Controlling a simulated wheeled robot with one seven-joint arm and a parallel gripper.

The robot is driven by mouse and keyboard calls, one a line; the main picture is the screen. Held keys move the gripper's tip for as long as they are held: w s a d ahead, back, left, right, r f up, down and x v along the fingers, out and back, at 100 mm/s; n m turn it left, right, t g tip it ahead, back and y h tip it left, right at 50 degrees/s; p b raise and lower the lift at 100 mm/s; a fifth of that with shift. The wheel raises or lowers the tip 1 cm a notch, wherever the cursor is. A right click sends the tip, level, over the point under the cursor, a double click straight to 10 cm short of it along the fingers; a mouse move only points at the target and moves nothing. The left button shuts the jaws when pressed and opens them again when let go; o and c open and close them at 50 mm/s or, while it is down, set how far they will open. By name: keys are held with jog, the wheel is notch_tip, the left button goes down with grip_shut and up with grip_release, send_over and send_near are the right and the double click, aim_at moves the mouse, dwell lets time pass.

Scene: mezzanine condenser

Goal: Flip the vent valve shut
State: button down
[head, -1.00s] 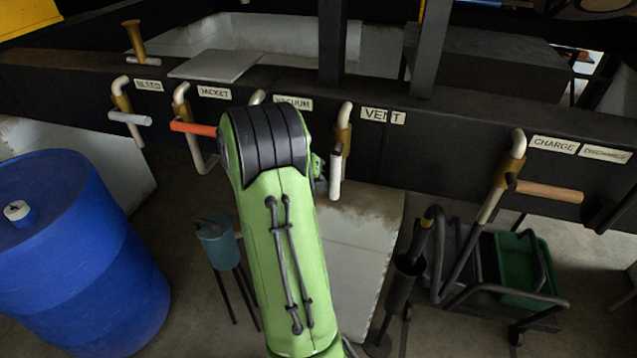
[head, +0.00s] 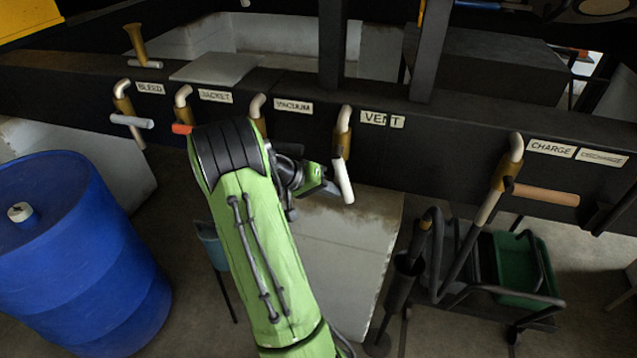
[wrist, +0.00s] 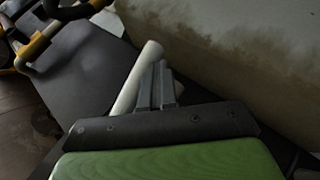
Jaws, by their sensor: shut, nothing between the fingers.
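The vent valve (head: 343,135) is a brass-coloured body on a pale bent pipe, left of the VENT label (head: 382,119) on the dark beam. Its white handle (head: 344,182) points down, with its lower end tilted to the right. My gripper (head: 331,187) is at the left side of the handle. In the wrist view the fingers (wrist: 158,85) are closed together beside the white handle (wrist: 137,77), with nothing between them. They look to be against the handle, but the exact contact is hard to tell.
Bleed (head: 132,121), jacket (head: 183,128) and vacuum (head: 258,112) valves lie left along the beam; my arm partly covers the last two. The charge valve's tan handle (head: 546,194) is at right. A blue barrel (head: 75,255) and a green-bin cart (head: 515,270) stand below.

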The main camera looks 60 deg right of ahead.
aim_at(343, 192)
jog(key=s+g, duration=0.2)
jog(key=s+n+g+h, duration=0.1)
jog(key=shift+d+r+p, duration=0.2)
jog(key=shift+d+p, duration=0.05)
jog(key=shift+p, duration=0.05)
jog(key=s+d+r+n+g+h, duration=0.1)
jog(key=s+r+n+g+h, duration=0.2)
jog(key=s+r+g+h, duration=0.1)
jog(key=shift+s+r+n+g, duration=0.3)
jog(key=shift+s+r+g, duration=0.55)
jog(key=shift+s+g, duration=0.2)
jog(key=shift+s, duration=0.1)
jog(key=w+a+f+b, duration=0.2)
jog(key=w+a+f, duration=0.4)
jog(key=w+f, duration=0.1)
jog(key=shift+w+a+f+b, duration=0.2)
jog(key=shift+a+f+b, duration=0.05)
jog(key=shift+a+b, duration=0.05)
